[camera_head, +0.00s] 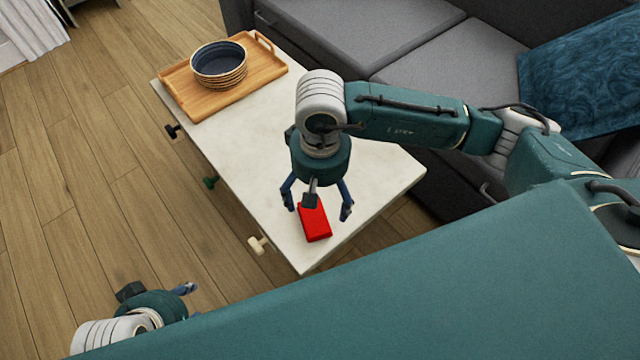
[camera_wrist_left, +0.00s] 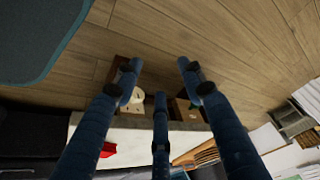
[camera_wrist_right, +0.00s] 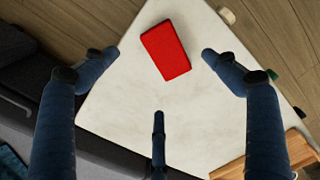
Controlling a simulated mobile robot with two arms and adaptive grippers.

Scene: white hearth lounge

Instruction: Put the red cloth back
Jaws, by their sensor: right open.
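The red cloth (camera_head: 314,222) is a small folded block lying on the pale table top (camera_head: 250,150), near its front corner. It also shows in the right wrist view (camera_wrist_right: 166,50) and partly in the left wrist view (camera_wrist_left: 107,150). My right gripper (camera_head: 318,205) is open above the cloth, with its fingers spread around it. In the right wrist view the cloth lies beyond the fingertips, with nothing between the fingers. My left gripper (camera_head: 165,295) is low at the lower left, off the table, with its fingers apart and empty.
A wooden tray (camera_head: 268,68) with stacked dark bowls (camera_head: 219,63) stands at the table's far end. A grey sofa (camera_head: 400,40) borders the right. The left floor is clear.

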